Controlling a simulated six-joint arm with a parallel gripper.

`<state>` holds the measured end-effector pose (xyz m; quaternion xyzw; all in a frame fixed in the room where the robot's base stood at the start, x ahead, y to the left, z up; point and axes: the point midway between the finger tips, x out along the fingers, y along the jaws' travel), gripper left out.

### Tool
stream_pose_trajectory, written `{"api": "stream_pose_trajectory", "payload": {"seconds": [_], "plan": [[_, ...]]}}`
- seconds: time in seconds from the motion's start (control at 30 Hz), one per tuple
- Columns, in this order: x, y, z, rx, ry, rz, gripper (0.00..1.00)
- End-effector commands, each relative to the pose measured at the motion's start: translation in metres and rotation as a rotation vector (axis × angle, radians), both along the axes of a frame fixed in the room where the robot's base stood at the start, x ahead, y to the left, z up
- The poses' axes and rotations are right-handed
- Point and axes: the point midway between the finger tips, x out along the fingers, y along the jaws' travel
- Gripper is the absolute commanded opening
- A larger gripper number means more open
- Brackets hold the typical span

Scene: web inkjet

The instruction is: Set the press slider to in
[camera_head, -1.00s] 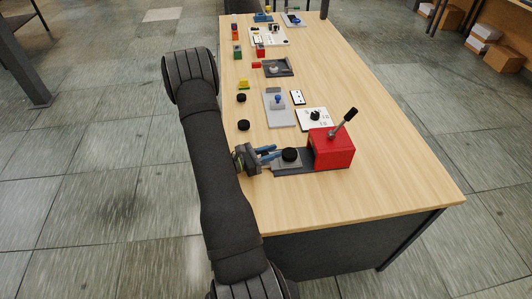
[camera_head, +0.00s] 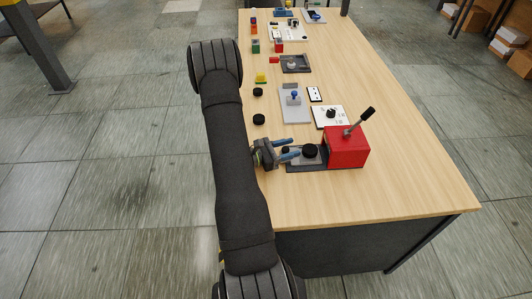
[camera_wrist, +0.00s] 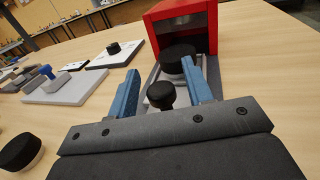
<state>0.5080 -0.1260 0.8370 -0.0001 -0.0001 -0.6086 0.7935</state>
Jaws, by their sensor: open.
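The press has a red housing (camera_head: 346,148) with a dark lever (camera_head: 363,118) on top and a dark base reaching left. Its grey slider plate (camera_head: 296,159) lies on the base outside the housing. A black disc (camera_head: 310,150) sits on the plate; in the wrist view this disc (camera_wrist: 178,57) is at the housing's open mouth. A smaller black knob (camera_wrist: 160,96) stands on the plate's near end. My gripper (camera_head: 294,149) is low at the slider's left end. In the wrist view its open blue fingers (camera_wrist: 161,85) stand either side of the knob, with gaps visible.
A white panel with a black dial (camera_head: 330,115) and a grey plate with a blue handle (camera_head: 294,104) lie behind the press. Loose black discs (camera_head: 259,119) lie along the left table edge. The wooden table (camera_head: 400,190) is clear right of the press.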

Motion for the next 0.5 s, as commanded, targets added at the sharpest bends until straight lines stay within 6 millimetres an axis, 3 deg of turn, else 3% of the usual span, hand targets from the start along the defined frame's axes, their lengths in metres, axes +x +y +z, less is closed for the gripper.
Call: {"api": "stream_pose_trajectory", "payload": {"seconds": [0.5], "plan": [[-0.026, 0.101, 0.000, 0.000, 0.000, 0.006, 0.46]]}}
